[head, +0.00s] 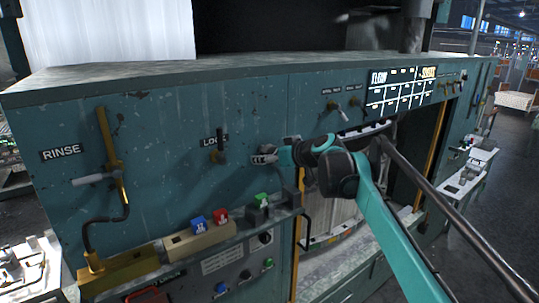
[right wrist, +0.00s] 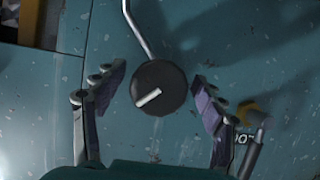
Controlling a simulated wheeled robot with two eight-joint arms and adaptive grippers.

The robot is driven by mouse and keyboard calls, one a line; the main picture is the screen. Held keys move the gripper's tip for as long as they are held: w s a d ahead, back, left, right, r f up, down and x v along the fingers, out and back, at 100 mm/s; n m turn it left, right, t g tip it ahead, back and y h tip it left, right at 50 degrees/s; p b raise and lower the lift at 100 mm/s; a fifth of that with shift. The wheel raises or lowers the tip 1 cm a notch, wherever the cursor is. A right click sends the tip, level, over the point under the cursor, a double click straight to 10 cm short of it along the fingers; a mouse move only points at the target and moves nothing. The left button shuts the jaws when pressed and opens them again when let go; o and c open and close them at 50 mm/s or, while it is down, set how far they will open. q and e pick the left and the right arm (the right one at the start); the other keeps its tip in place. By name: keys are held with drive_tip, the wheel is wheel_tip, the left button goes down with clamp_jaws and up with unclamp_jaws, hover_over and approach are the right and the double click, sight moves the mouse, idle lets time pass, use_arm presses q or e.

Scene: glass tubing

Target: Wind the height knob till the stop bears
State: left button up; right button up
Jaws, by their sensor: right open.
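A round dark knob (right wrist: 165,76) with a white bar mark sits on the teal panel in the right wrist view. The bar slants up to the right. My right gripper (right wrist: 160,84) is open, with one finger on each side of the knob and a visible gap at both sides. In the head view my right gripper (head: 263,155) is at the panel face, right of the LOCK lever (head: 219,148), and hides the knob there. I cannot make out the stop. My left gripper is not in view.
A bent metal rod (right wrist: 139,30) runs up from the knob, and a small lever (right wrist: 257,130) stands near the right finger. The RINSE handle (head: 112,160) is at the panel's left. A ledge with red and blue blocks (head: 198,224) lies below.

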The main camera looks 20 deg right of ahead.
drive_tip(key=c, duration=1.1)
drive_tip(key=shift+c, duration=0.2)
drive_tip(key=shift+d, duration=0.1)
drive_tip(key=m+y, duration=0.1)
drive_tip(key=m, duration=0.1)
drive_tip(key=shift+m+y, duration=1.3)
drive_tip(key=shift+m, duration=0.4)
drive_tip(key=shift+r+g, duration=0.1)
drive_tip(key=shift+g, duration=0.2)
drive_tip(key=o, duration=1.1)
drive_tip(key=shift+o, duration=0.2)
